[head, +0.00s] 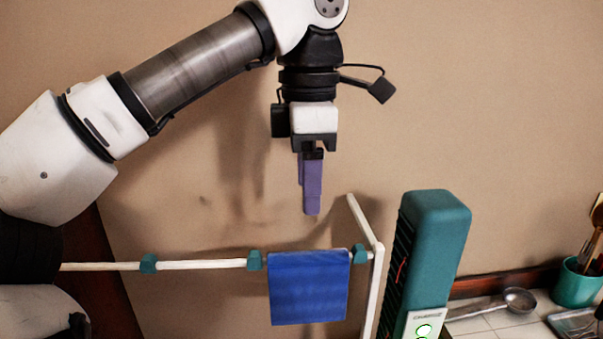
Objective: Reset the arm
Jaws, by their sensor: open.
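My gripper (311,212) points straight down in the upper middle of the head view, with purple fingers. It is open, and I see nothing held in it. The fingers overlap in this side-on view, so the gap between them is hidden. My arm reaches in from the left edge and bends down at the top of the picture. The fingertips appear above a blue cloth (309,288) in the picture, with a visible gap between them and the cloth.
The cloth hangs on a white rail (205,265) with teal clips (254,261). A teal charger tower (437,235) with green lights stands right of it. Far right are a teal utensil pot (577,285) and a metal ladle (518,301) on a tiled counter. The wall around my gripper is bare.

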